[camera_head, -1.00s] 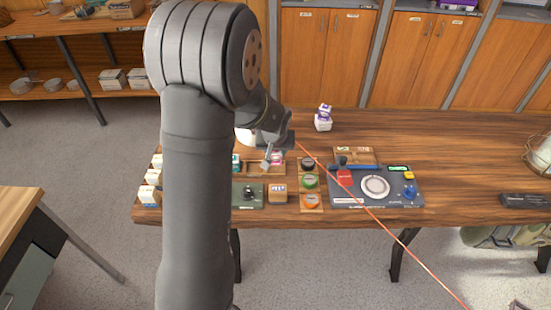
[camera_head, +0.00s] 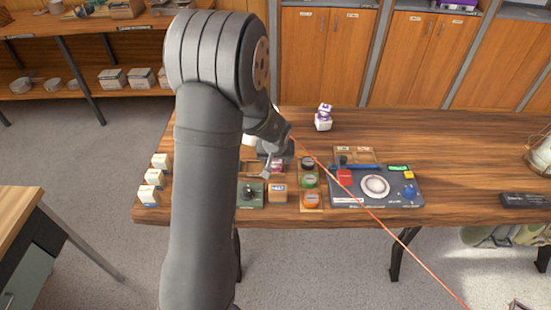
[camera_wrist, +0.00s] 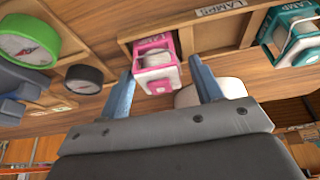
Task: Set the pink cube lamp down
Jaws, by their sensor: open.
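The pink cube lamp (camera_wrist: 155,62) is pink and white and sits upright in the wooden tray (camera_wrist: 226,42), by a label reading LAMPS, in the wrist view. My gripper (camera_wrist: 162,75) is open, with one blue-grey finger on each side of the lamp. I cannot tell whether either finger touches it. In the head view my gripper (camera_head: 270,157) is over the tray area, and a bit of the pink lamp (camera_head: 278,166) shows beside it. A teal cube lamp (camera_wrist: 292,38) stands apart in the tray at the wrist view's upper right.
Green (camera_wrist: 28,40) and black (camera_wrist: 83,78) round compasses are left of the lamp in the wrist view. In the head view, a grey panel with a white dial (camera_head: 345,196) lies to the right. White boxes (camera_head: 155,177) line the left edge.

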